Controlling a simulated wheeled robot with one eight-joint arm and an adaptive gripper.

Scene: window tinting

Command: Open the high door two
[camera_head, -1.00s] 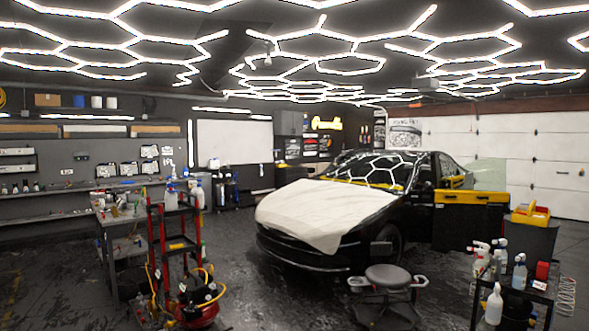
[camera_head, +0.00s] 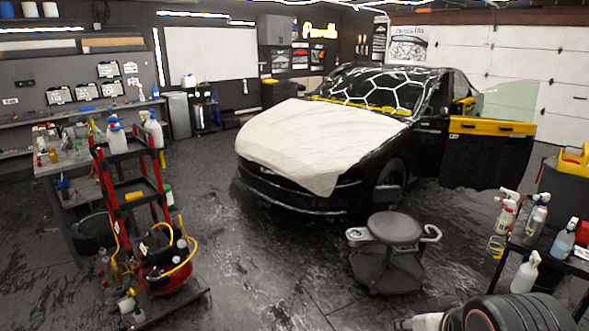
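A grey wall cabinet (camera_head: 275,30) hangs high on the back wall, left of the lit yellow sign. Its front looks closed, but it is small and far off, and no number shows on its doors. I cannot tell which door is high door two. The black car (camera_head: 330,140) stands between me and the right part of the back wall, with one front door (camera_head: 490,150) swung open. My gripper is not recognisable in view.
A red cart (camera_head: 140,200) with hoses stands front left beside a workbench (camera_head: 60,165). A grey stool (camera_head: 395,230) is front centre. A bottle table (camera_head: 540,265) is at right. Dark rounded shapes (camera_head: 510,312) fill the lower right. Floor between cart and stool is clear.

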